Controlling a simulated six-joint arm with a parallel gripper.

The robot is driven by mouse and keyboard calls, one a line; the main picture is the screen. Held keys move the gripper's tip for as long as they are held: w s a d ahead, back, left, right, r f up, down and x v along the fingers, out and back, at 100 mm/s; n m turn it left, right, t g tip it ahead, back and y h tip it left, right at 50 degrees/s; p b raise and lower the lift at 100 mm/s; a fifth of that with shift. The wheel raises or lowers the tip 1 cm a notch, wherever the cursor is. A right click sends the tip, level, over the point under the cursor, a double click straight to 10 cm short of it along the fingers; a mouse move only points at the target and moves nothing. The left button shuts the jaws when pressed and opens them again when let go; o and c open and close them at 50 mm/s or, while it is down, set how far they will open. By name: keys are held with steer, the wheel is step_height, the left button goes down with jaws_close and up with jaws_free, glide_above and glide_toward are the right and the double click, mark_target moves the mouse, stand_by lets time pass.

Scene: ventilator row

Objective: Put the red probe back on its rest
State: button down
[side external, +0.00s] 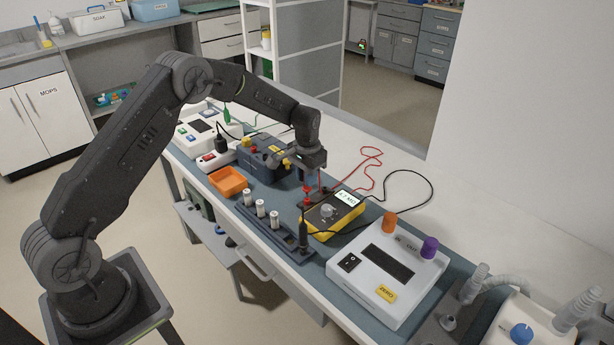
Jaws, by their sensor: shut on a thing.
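My gripper (309,182) points down over the bench, just behind the yellow multimeter (347,205). It is shut on the red probe (307,190), which hangs roughly upright between the fingers. The probe's lower end is close to a dark low piece beside the meter; I cannot tell whether they touch. The red lead (369,158) loops on the white bench to the right. A black probe (303,231) stands upright in front of the meter, at the near end of the grey rack. I cannot clearly make out the red probe's rest.
The grey rack (250,216) holds several white cylinders. An orange tray (229,181) and a dark blue box (253,163) stand left of my gripper. A white device (350,284) with orange and purple knobs stands at the front right. The black lead (428,190) curves behind the meter.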

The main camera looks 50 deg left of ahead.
steer(key=shift+f, duration=1.05)
stand_by(0.7)
steer(key=c, duration=0.9)
jaws_free()
